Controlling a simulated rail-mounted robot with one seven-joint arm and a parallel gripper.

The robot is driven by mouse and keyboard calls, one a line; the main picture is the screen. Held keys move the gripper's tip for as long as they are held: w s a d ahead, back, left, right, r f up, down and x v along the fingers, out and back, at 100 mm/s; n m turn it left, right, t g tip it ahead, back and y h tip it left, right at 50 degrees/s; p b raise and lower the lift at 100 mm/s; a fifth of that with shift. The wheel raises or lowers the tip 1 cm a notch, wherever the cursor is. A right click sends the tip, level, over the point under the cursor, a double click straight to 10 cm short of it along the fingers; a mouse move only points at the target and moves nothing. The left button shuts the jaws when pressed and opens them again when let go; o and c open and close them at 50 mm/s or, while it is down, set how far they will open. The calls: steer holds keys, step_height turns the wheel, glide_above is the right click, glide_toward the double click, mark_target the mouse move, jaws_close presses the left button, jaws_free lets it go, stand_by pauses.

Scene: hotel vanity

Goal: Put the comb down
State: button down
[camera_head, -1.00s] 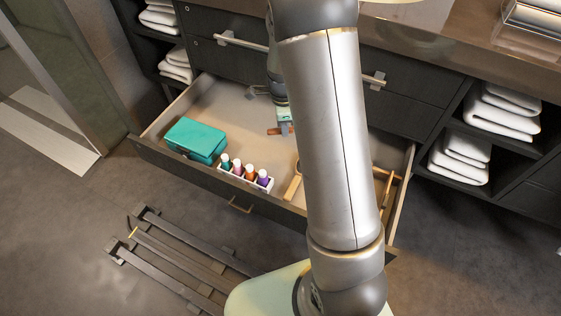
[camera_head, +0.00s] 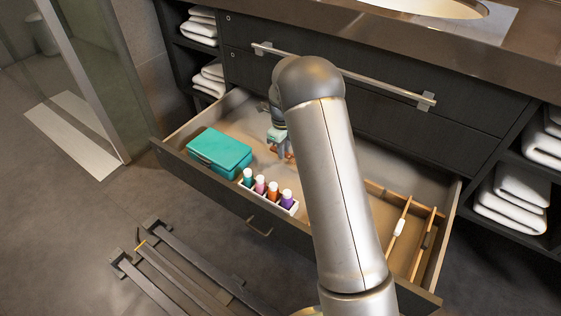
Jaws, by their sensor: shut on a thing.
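My gripper (camera_head: 282,151) is inside the open drawer, behind the row of small bottles and to the right of the teal box. It is shut on the comb (camera_head: 289,155), a small reddish-brown piece showing at the fingertips. Most of the comb is hidden by the fingers, and I cannot tell whether it touches the drawer floor. The open drawer (camera_head: 235,203) has a light-coloured floor and a dark front.
A teal box (camera_head: 220,150) stands in the drawer's left part. A white holder (camera_head: 291,210) with several coloured bottles stands near the front. A wooden divider (camera_head: 423,245) and a white-ended stick (camera_head: 399,227) lie at the right. My arm covers the drawer's middle.

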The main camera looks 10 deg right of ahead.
mark_target(280, 163)
steer(key=shift+w+a+f, duration=0.2)
steer(key=shift+w+f, duration=0.1)
steer(key=shift+f, duration=0.15)
steer(key=shift+w+a+f, duration=0.15)
steer(key=shift+w+f, duration=0.15)
steer(key=shift+f, duration=0.15)
steer(key=shift+w+a+f+b, duration=0.15)
steer(key=shift+f+b, duration=0.3)
steer(key=shift+f, duration=0.4)
steer(key=shift+w+d+f+b, duration=0.1)
steer(key=shift+f+b, duration=0.3)
steer(key=shift+f, duration=0.45)
steer(key=shift+f, duration=0.1)
steer(key=shift+f, duration=0.1)
steer(key=c, duration=1.3)
jaws_free()
steer(key=shift+c, duration=0.2)
